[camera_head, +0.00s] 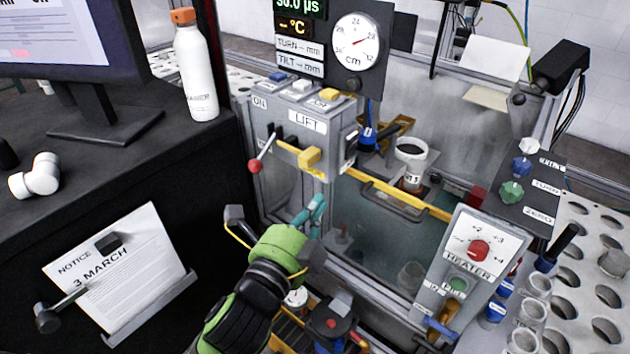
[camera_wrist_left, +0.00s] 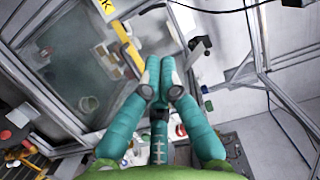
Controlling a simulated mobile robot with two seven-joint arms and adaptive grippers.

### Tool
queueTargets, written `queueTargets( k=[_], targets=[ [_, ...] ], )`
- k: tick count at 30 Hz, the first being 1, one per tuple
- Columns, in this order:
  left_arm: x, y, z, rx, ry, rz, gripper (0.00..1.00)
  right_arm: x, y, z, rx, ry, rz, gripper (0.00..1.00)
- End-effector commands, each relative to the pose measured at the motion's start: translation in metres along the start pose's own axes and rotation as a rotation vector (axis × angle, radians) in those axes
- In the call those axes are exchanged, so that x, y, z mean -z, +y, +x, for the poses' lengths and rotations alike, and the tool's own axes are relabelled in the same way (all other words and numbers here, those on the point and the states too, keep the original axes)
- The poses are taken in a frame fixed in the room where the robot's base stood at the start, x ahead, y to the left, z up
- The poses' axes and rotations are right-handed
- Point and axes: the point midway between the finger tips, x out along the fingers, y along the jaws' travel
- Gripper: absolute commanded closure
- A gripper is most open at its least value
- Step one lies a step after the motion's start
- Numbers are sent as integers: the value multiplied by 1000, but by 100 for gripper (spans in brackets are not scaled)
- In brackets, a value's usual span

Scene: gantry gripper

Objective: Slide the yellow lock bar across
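The yellow lock bar (camera_head: 395,192) runs along the top front edge of the glass-fronted tank, sloping down to the right. A yellow block (camera_head: 310,158) sits at its left end, on the LIFT housing. In the left wrist view a yellow bar (camera_wrist_left: 127,45) lies up and left of the fingers. My left gripper (camera_head: 316,205) has teal fingers and stands below and in front of the yellow block, apart from it. In the left wrist view its fingertips (camera_wrist_left: 159,80) come together with nothing visible between them. My right gripper is in neither view.
The LIFT housing (camera_head: 292,108) has a red-knobbed lever (camera_head: 255,165) on its left. A grey handle (camera_head: 392,207) is just below the bar. The heater panel (camera_head: 472,250) stands at the bar's right end. A notice board (camera_head: 120,270) stands left of my arm.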

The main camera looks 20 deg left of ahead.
Motion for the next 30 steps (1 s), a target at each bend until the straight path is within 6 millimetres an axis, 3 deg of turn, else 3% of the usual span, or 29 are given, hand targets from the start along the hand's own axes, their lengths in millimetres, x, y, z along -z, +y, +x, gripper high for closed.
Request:
queueTargets(
  k=[3,10,12,18,30],
  targets=[
    [-1,-2,29,1,-2,1,100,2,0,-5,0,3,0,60],
    [0,-3,77,-2,-2,-1,100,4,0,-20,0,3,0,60],
    [-15,-2,77,-4,-4,5,100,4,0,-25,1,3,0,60],
    [-35,0,82,-4,-2,0,100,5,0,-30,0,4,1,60],
    [-39,1,83,-3,-1,-2,100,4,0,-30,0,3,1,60]
  ],
)
